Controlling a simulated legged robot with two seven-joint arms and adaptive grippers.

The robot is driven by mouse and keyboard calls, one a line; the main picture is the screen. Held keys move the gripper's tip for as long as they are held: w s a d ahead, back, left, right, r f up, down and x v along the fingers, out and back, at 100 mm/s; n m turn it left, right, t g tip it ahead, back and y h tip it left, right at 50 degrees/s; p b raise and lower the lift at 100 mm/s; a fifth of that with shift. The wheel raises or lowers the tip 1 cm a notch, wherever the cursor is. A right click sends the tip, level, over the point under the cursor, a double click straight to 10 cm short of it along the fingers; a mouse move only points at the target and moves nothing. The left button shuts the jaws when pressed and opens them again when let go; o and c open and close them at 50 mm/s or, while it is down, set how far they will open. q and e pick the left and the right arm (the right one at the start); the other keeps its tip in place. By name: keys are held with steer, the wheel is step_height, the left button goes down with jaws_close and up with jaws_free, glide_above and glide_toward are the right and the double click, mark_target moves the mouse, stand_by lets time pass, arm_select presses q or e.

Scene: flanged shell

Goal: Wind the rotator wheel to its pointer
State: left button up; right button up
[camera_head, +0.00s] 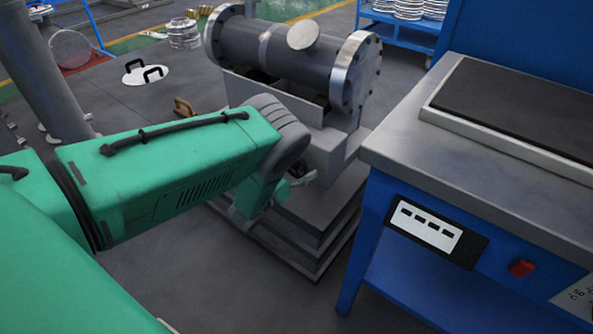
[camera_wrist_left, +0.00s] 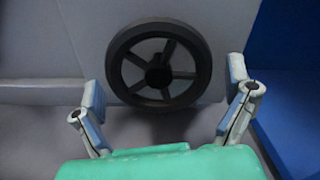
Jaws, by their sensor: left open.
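The rotator wheel (camera_wrist_left: 158,76) is a dark spoked handwheel on a grey upright face. It shows whole in the left wrist view, straight ahead of my left gripper (camera_wrist_left: 165,90). The two fingers are spread wide, low on either side of the wheel, with nothing between them; I cannot tell how far off the wheel is. In the head view my green left arm hides the wheel, and only part of the left gripper (camera_head: 303,177) shows, beside the grey stand. The grey flanged shell (camera_head: 270,49) lies across the top of that stand. I cannot make out a pointer. My right gripper is not in view.
A blue workbench (camera_head: 405,150) with a grey top stands close on the right, leaving a narrow gap to the stand (camera_head: 335,150). A white plate with black handles (camera_head: 146,73) lies at the back left. A blue rack (camera_head: 400,28) stands behind.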

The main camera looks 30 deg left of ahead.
arm_select(q)
steer(key=c, duration=1.1)
stand_by(1.3)
steer(key=o, duration=1.1)
steer(key=shift+s, duration=0.1)
steer(key=s+a, duration=0.1)
steer(key=s, duration=1.1)
steer(key=shift+f, duration=0.1)
